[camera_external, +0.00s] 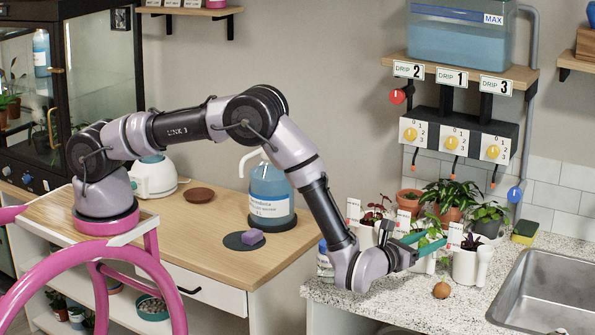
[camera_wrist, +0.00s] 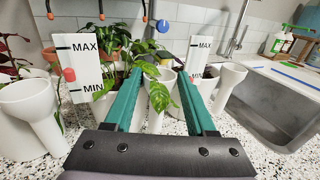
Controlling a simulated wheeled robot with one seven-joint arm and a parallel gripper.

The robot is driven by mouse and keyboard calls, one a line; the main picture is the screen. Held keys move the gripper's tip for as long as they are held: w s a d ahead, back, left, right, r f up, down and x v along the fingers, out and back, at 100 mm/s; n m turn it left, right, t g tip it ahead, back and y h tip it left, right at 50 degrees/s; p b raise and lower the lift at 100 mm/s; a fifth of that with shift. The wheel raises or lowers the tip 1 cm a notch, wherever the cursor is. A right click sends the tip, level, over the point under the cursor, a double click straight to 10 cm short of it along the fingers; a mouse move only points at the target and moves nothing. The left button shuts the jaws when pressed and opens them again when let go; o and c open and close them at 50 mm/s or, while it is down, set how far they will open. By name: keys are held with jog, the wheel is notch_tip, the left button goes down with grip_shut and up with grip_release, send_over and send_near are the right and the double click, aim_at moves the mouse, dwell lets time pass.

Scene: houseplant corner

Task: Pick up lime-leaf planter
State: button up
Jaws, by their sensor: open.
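The lime-leaf planter is a white pot (camera_external: 425,264) with trailing bright green leaves, standing on the speckled counter and partly hidden by my gripper in the external view. In the wrist view its lime leaves (camera_wrist: 157,88) show between and beyond my fingers, with some of the white pot below them. My gripper (camera_external: 427,240) has teal fingers, spread apart and empty. In the wrist view the fingers (camera_wrist: 160,74) point toward the plant, one on each side. I cannot tell whether they touch leaves or pot.
A white red-leaved planter (camera_external: 368,234) stands left and a dark-leaved one (camera_external: 465,266) right, both close. Terracotta pots (camera_external: 447,212) and a grey pot (camera_external: 487,228) stand behind. A brown ball (camera_external: 441,290) lies in front. The sink (camera_external: 548,290) is at right.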

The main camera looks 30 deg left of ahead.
grip_shut()
jog(key=shift+d+r, duration=0.1)
dwell(1.3)
